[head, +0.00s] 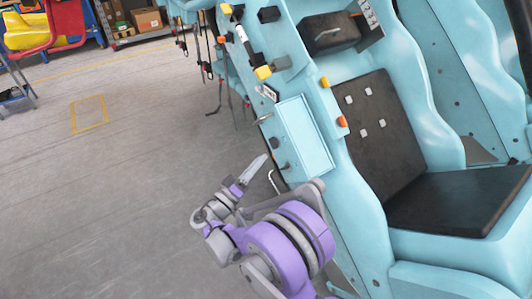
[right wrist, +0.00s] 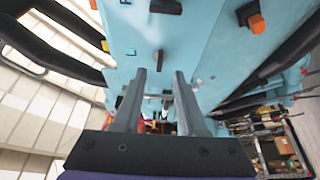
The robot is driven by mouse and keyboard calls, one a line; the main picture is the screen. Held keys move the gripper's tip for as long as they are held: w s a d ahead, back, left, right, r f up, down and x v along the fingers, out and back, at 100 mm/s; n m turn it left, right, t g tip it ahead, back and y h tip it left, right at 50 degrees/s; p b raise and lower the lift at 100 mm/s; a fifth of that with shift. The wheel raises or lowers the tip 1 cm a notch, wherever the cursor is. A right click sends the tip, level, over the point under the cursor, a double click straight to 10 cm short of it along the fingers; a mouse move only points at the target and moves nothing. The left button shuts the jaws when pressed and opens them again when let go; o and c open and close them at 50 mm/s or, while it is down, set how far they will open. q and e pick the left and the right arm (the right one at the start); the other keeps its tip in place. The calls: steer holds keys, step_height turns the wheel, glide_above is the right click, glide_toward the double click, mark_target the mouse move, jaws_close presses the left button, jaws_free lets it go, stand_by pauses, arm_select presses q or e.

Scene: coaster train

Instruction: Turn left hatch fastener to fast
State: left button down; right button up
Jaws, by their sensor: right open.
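The hatch (head: 303,138) is a light-blue rectangular panel on the side of the turquoise coaster car, and it looks closed. A small metal lever (head: 265,117) sits at its left edge, and a dark lever (head: 285,166) is lower on the same edge. I cannot tell for sure which is the left hatch fastener or its setting. In the right wrist view a dark upright lever (right wrist: 158,60) stands on the turquoise face just beyond my fingertips. My right gripper (head: 256,165) is open and empty, left of the car side; its fingers also show in the right wrist view (right wrist: 160,76).
A black seat (head: 378,125) fills the car on the right. Boxes on a cart (head: 145,20) stand far back.

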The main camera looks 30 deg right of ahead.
steer(key=v, duration=0.5)
steer(key=shift+s+a+f, duration=0.1)
steer(key=shift+a, duration=0.05)
